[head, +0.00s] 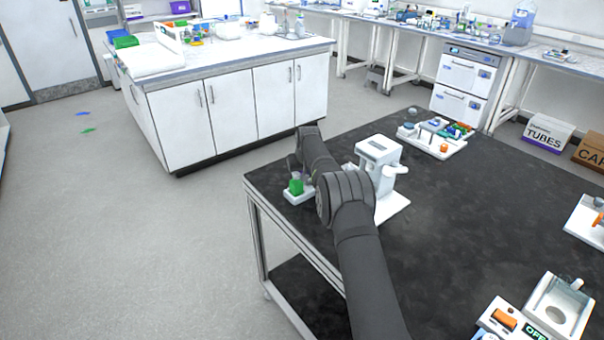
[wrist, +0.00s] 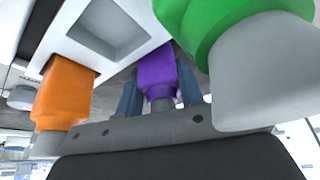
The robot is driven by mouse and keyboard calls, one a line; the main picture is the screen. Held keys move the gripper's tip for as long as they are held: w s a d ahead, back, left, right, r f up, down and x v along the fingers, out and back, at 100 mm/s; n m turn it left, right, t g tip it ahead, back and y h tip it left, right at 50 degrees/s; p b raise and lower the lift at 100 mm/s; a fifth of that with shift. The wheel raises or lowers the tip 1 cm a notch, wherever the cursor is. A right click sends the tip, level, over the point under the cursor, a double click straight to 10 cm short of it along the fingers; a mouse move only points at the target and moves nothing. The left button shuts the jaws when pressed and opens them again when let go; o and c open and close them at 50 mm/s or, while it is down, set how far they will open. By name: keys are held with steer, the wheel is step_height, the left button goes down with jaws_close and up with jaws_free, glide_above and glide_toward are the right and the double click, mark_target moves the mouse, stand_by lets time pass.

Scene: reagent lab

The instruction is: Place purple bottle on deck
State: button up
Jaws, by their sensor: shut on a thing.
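The purple bottle (wrist: 158,72) is between the two blue-grey fingers of my gripper (wrist: 158,85) in the wrist view, and my gripper is shut on it. An orange bottle (wrist: 62,92) stands on the left and a green bottle (wrist: 235,20) is close on the right. A white holder (wrist: 115,45) with an empty square opening is beside the purple bottle. In the head view, the green bottle (head: 296,187) stands in the small white holder (head: 299,198) at the table's left corner. My arm hides the purple and orange bottles there.
A white device (head: 378,160) stands on the black table just right of my gripper. A white tray with coloured items (head: 447,142) is at the back. A device with a lit display (head: 535,330) is at the front right. The middle of the table is clear.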

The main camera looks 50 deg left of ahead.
steer(key=shift+f, duration=0.15)
steer(key=o, duration=1.1)
steer(key=shift+d+r, duration=0.1)
steer(key=shift+r, duration=0.55)
steer(key=v, duration=1.1)
steer(key=shift+s+d, duration=0.1)
steer(key=shift+d, duration=0.05)
